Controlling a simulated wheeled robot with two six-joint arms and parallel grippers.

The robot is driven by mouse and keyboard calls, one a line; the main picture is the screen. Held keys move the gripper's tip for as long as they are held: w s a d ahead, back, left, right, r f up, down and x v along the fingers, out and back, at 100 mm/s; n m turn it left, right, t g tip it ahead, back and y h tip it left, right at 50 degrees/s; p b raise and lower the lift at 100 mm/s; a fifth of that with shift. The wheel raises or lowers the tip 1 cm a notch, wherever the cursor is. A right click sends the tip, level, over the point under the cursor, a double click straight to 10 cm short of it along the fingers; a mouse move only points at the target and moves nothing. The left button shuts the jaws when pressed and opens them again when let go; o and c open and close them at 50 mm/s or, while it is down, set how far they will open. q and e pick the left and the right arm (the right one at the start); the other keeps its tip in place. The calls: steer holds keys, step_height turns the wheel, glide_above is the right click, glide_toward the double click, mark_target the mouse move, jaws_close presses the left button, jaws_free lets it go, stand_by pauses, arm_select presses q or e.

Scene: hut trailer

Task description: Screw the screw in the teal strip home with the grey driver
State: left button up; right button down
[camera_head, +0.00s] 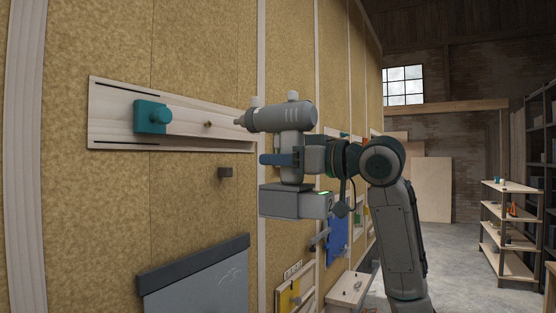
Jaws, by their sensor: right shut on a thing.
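My right gripper (282,159) is shut around the handle of the grey driver (280,116). The driver is upright, its bit pointing left. The bit tip is near the right part of a pale wooden board (110,98) on the wall; I cannot tell whether it touches anything. A teal block (151,117) with a round knob sits on the board, at the left end of a pale strip (188,122). A small brass-coloured screw head (209,124) stands out from this strip, left of the bit tip with a gap between them in the picture. My left gripper is not in view.
A small brown peg (225,173) sticks out of the wall below the board. A dark-topped grey panel (197,285) hangs lower down. Farther right along the wall are a blue panel (337,242) and a small ledge (350,288). Shelves (508,228) stand at the right, with open floor before them.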

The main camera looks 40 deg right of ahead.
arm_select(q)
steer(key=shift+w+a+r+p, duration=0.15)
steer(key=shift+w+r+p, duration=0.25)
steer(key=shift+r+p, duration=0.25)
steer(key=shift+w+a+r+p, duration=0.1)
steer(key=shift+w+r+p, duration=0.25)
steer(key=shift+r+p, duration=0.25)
arm_select(e)
steer(key=x, duration=0.6)
steer(key=shift+s, duration=0.1)
steer(key=shift+w+a, duration=0.15)
steer(key=shift+w, duration=0.1)
steer(key=shift+w+a, duration=0.2)
steer(key=shift+w, duration=0.15)
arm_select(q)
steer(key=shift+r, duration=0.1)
arm_select(e)
steer(key=shift+w+a+r, duration=0.15)
steer(key=shift+w+a, duration=0.05)
steer(key=shift+w, duration=0.4)
stand_by(1.3)
stand_by(0.6)
